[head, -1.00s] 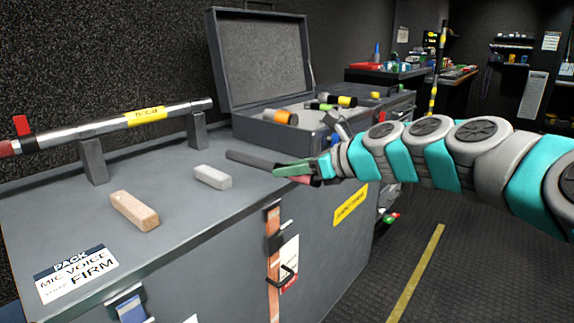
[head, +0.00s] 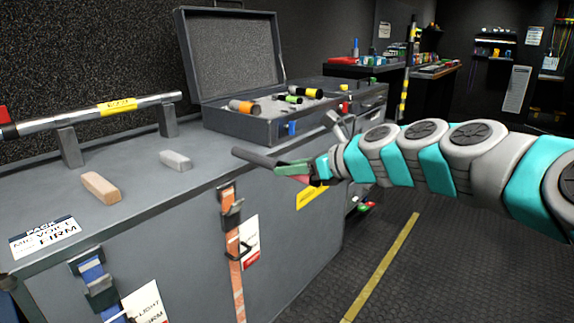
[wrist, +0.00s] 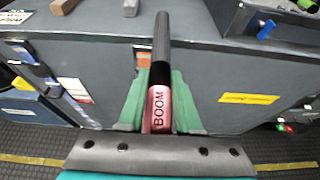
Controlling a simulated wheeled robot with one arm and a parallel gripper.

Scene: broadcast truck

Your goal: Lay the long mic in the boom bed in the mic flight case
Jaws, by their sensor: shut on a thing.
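The long mic is a dark grey rod (head: 256,157) with a pink end marked BOOM, which reads clearly in the wrist view (wrist: 158,105). My gripper (head: 294,171) has green fingers and is shut on the pink end. The mic sticks out past the fingers, pointing left in the head view, in front of the big case's top edge. The mic flight case (head: 240,126) stands open on the big case, behind the mic, its lid leaning back. Several short mics with coloured bands lie in it. The boom bed cannot be made out from here.
The big grey case (head: 170,235) has orange and blue straps on its front. A tan block (head: 101,187), a grey block (head: 176,160) and a silver pole (head: 100,112) on two posts are on its top. Dark floor (head: 420,270) is clear at right.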

